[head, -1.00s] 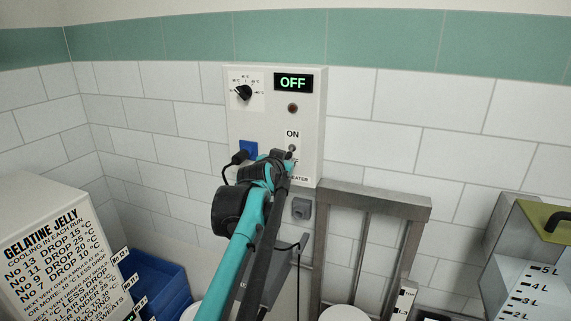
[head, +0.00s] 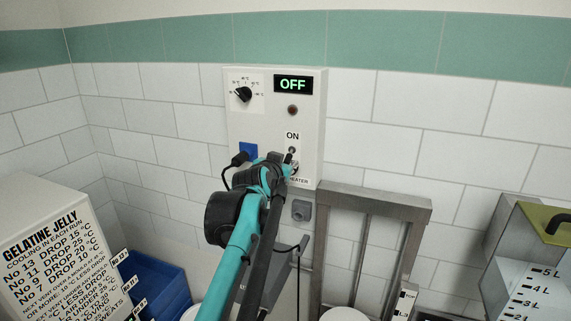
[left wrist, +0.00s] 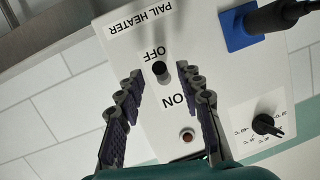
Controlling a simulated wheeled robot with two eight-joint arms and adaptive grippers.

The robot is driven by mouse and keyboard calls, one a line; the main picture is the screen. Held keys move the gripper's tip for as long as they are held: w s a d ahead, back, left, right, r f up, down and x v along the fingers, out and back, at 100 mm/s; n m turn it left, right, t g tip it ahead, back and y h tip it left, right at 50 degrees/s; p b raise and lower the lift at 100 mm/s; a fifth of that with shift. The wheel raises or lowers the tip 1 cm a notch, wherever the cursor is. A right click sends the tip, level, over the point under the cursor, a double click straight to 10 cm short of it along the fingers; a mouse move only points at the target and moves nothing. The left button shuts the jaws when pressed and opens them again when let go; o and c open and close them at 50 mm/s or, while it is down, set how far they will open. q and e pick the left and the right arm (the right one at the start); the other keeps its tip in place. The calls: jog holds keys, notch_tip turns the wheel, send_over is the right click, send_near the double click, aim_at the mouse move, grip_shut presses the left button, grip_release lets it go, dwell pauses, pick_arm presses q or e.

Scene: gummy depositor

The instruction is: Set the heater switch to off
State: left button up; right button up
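The heater box (head: 312,120) hangs on the tiled wall, and its display (head: 293,83) reads OFF in green. Below a dark round lamp (head: 292,109) is the toggle switch (head: 291,150), under the word ON. My left gripper (head: 290,164) is right at the switch in the head view and hides part of its lower label. In the left wrist view the switch lever (left wrist: 161,70) has a black tip, which lies close to the word OFF. My left gripper (left wrist: 158,82) is open, with one finger on each side of the lever and visible gaps between. My right gripper is not in view.
A black dial (head: 244,93) and a blue socket (head: 248,151) with a black plug sit on the box's left side. A metal frame (head: 375,197) stands below right. A white sign box (head: 50,240) and blue bins (head: 155,285) are at lower left.

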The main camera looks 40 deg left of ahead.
pick_arm(q)
jog(key=v, duration=1)
